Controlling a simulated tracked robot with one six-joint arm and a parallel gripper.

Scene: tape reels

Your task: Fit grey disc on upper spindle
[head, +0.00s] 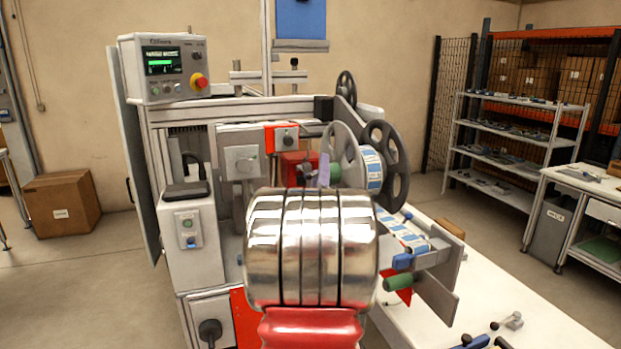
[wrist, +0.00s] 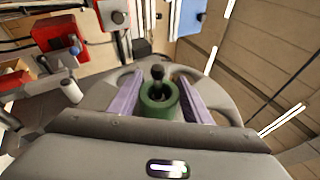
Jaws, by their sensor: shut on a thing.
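The grey disc (wrist: 125,90) is a spoked flange with a green hub (wrist: 158,106). In the wrist view, the purple fingers of my gripper (wrist: 160,100) are closed on either side of this hub. A dark round-topped pin (wrist: 158,75) shows at the hub's middle; I cannot tell whether it is the upper spindle's end. In the head view, the grey disc (head: 342,140) stands upright at the left of a roll with blue and white labels (head: 371,168). I cannot tell whether disc and roll touch. My gripper (head: 323,172) is mostly hidden behind my silver arm link.
A second spoked grey disc (head: 398,165) stands at the roll's right. Below is a green spindle (head: 398,283) beside a red piece. Red machine parts (wrist: 60,33) lie to the left in the wrist view. A white table (head: 500,310) extends at the right.

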